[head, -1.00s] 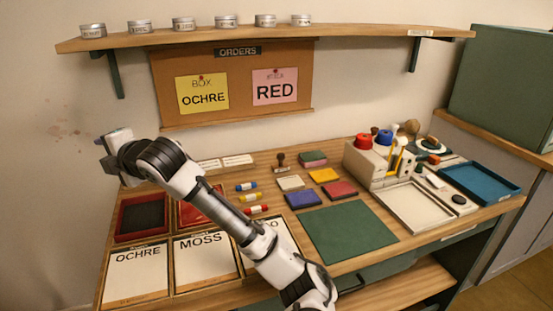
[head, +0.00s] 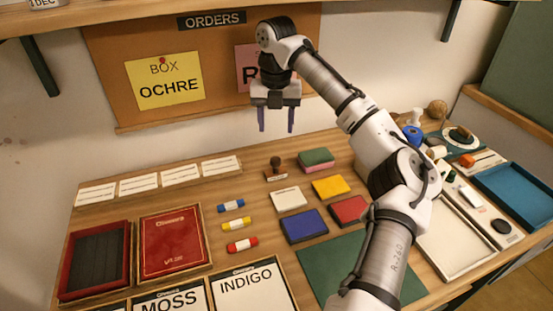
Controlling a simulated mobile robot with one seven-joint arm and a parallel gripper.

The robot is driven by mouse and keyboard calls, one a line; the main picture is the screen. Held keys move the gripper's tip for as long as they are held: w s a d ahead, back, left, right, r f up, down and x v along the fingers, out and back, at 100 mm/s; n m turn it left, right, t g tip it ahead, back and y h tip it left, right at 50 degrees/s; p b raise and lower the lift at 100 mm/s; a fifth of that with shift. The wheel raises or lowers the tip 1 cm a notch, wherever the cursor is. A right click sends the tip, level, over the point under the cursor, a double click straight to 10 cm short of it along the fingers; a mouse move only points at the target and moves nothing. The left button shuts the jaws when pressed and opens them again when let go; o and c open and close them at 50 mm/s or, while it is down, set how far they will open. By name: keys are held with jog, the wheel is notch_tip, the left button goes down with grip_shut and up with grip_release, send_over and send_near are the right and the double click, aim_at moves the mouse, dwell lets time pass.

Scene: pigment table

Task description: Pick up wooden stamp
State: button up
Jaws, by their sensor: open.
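The wooden stamp (head: 276,167) stands upright on the table toward the back, with a dark round knob handle and a pale label at its base. My gripper (head: 276,122) is open and empty, pointing down. In the picture it is just above the stamp, in front of the orders board, and clearly apart from the stamp. Nothing hides the stamp.
Near the stamp lie a green-and-pink block (head: 316,158), a white pad (head: 289,198), a yellow pad (head: 330,187), a blue pad (head: 303,226) and a red pad (head: 349,210). Several label cards (head: 138,183) lie left. The orders board (head: 122,50) hangs behind.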

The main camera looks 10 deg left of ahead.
aim_at(276, 158)
notch_tip(276, 158, down, 8)
jog(key=shift+s+d+r+p, duration=0.1)
jog(key=shift+p, duration=0.3)
jog(key=shift+f+p, duration=0.7)
jog(key=shift+f, duration=2.15)
jog(key=c, duration=1)
jog(key=shift+r, duration=0.1)
notch_tip(276, 158, up, 10)
jog(key=shift+b, duration=0.8)
jog(key=o, duration=0.3)
jog(key=shift+c, duration=1.1)
jog(key=shift+o, duration=0.8)
jog(key=shift+c, duration=0.5)
